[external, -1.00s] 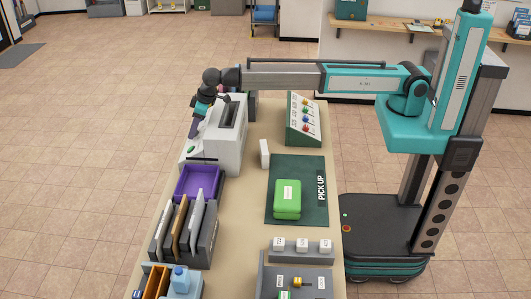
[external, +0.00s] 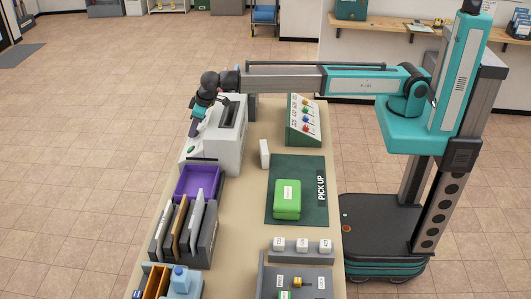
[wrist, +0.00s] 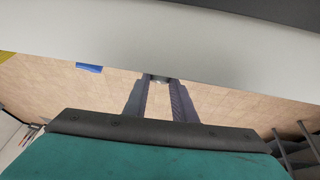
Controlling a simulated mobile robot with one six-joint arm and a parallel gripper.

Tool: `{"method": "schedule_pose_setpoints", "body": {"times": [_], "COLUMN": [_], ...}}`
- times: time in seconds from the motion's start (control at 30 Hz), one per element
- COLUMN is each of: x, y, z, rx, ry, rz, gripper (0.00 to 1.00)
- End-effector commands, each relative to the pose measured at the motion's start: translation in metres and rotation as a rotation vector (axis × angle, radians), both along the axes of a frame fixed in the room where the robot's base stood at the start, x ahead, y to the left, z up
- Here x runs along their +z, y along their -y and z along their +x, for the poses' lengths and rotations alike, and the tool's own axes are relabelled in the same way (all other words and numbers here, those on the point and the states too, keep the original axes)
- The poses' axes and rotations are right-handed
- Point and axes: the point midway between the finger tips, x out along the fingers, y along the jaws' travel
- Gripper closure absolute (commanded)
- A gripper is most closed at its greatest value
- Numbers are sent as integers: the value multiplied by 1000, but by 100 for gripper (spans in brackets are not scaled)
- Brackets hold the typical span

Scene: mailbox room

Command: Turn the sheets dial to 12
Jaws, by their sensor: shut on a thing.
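The white machine (external: 226,148) with a dark slot in its top stands at the far left of the table. My gripper (external: 194,129) points down along its left side, which faces away from the external camera. In the wrist view my gripper's two fingers (wrist: 160,100) reach up to the pale machine wall (wrist: 160,45). They are shut on a small grey knob (wrist: 160,79), which looks like the sheets dial. Most of the dial is hidden between the fingers and under the machine's edge. Its marks and setting cannot be read.
A purple tray (external: 199,182) and a grey sorter (external: 207,238) with upright envelopes stand nearer the camera. A sloped green button panel (external: 303,119) is at the right. A green parcel (external: 288,199) lies on the dark green mat (external: 312,165). Open floor lies left of the table.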

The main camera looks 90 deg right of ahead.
Motion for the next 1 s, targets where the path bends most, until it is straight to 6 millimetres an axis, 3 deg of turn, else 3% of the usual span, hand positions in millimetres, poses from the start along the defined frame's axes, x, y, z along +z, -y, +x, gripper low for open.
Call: {"method": "schedule_pose_setpoints", "body": {"times": [0.6,1.0], "x": [-3,-2], "y": [-7,-7], "z": [5,4], "rx": [-360,-471], "ry": [1,0], "rz": [-247,-322], "gripper": [98,98]}}
